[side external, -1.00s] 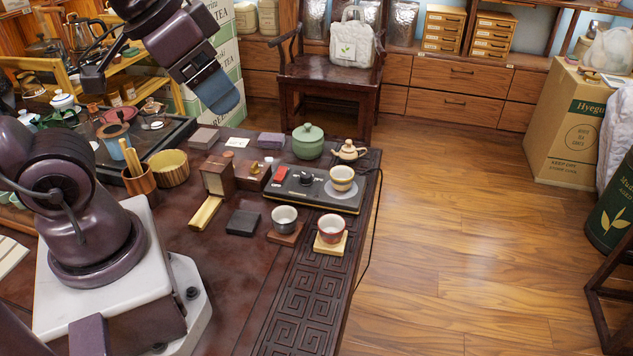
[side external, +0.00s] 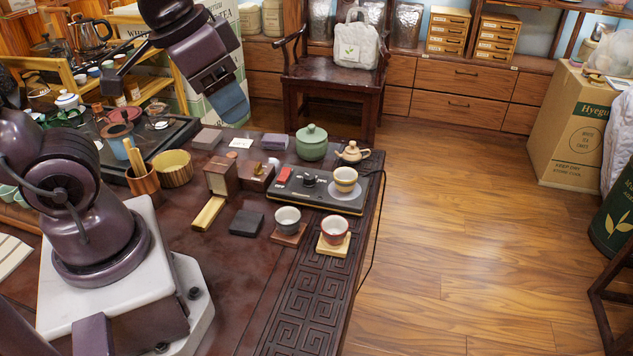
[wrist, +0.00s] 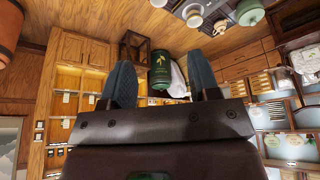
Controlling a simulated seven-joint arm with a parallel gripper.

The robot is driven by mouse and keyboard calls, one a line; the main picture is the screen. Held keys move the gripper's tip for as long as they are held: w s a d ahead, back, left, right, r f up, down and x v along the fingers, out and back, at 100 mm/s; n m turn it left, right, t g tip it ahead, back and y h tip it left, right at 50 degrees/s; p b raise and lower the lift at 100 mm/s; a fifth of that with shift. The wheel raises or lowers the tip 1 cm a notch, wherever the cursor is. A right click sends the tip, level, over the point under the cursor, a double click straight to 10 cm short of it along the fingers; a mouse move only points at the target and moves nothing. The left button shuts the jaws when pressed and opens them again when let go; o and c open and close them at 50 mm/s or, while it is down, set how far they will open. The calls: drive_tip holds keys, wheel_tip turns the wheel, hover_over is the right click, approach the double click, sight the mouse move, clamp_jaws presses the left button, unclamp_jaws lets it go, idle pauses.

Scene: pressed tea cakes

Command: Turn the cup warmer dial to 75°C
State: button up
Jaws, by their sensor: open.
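The cup warmer (side external: 326,197) is a flat black unit near the table's right edge in the side view. Its dark round dial (side external: 309,180) stands on top, between a red switch (side external: 284,175) and a pale plate (side external: 345,194) bearing a cream cup (side external: 346,177). The dial's marks are too small to read. My gripper (side external: 236,106) hangs up and left of the warmer, apart from it. In the wrist view my gripper (wrist: 163,82) has its two blue fingers spread with nothing held between them. The dial cannot be made out in the wrist view.
A green lidded pot (side external: 312,144) and a small teapot (side external: 352,153) stand behind the warmer. A grey cup (side external: 287,219) and a red-rimmed cup (side external: 334,229) stand in front. A wooden box (side external: 220,175) is at its left. The carved table strip (side external: 298,301) nearer the camera is clear.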

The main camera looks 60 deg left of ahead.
drive_tip(key=w+a+f+n+g, duration=0.3)
drive_tip(key=w+f, duration=0.1)
drive_tip(key=w, duration=0.2)
drive_tip(key=n+g, duration=0.1)
drive_tip(key=n, duration=2.1)
hover_over(309, 176)
wheel_tip(309, 176, down, 14)
wheel_tip(309, 176, down, 12)
drive_tip(key=shift+r, duration=0.1)
drive_tip(key=shift+c, duration=0.3)
drive_tip(key=shift+m, duration=0.3)
drive_tip(key=c, duration=0.9)
